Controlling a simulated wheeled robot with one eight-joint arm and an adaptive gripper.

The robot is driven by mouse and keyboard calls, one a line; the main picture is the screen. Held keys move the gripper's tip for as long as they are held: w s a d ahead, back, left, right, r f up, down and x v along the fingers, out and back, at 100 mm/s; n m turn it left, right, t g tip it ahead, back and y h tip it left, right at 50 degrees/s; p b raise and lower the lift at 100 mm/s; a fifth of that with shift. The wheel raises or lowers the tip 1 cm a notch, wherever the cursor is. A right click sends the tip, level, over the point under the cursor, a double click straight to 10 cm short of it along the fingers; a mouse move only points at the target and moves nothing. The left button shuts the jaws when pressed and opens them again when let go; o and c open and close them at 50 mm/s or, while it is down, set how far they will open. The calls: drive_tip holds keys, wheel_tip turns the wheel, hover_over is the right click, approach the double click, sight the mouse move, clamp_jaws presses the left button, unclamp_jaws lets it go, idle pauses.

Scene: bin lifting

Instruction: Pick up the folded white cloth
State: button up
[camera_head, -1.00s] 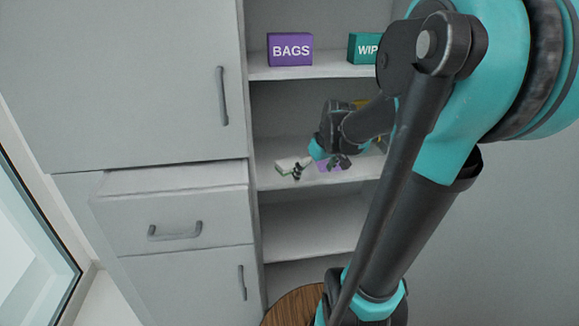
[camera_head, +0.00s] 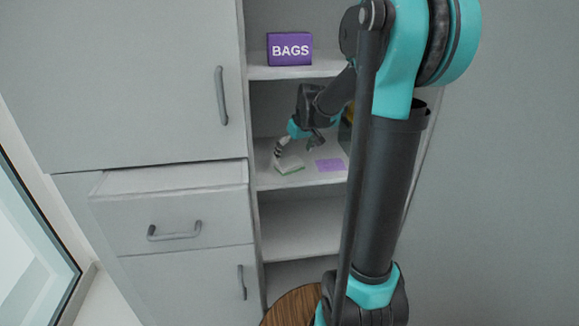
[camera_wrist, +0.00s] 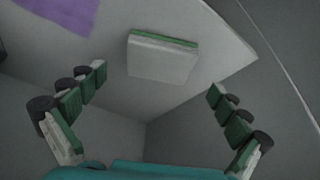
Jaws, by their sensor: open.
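The folded white cloth (camera_head: 289,165), with a green edge, lies flat on the middle open shelf, near its left side. It also shows in the wrist view (camera_wrist: 161,60), ahead of my fingertips and roughly centred between them. My gripper (camera_head: 297,148) is inside that shelf space, just above the cloth. In the wrist view my gripper (camera_wrist: 158,80) is open, its two fingers wide apart with nothing between them. Whether a finger touches the cloth cannot be told.
A purple flat piece (camera_head: 329,166) lies on the shelf (camera_head: 310,178) right of the cloth; it also shows in the wrist view (camera_wrist: 62,12). A purple BAGS box (camera_head: 289,49) stands on the shelf above. A partly open drawer (camera_head: 172,210) and closed doors are at left.

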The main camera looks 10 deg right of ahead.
sight(290, 162)
drive_tip(key=x, duration=0.5)
drive_tip(key=shift+w, duration=0.15)
drive_tip(key=c, duration=1.1)
drive_tip(key=shift+o, duration=0.2)
drive_tip(key=shift+r, duration=0.1)
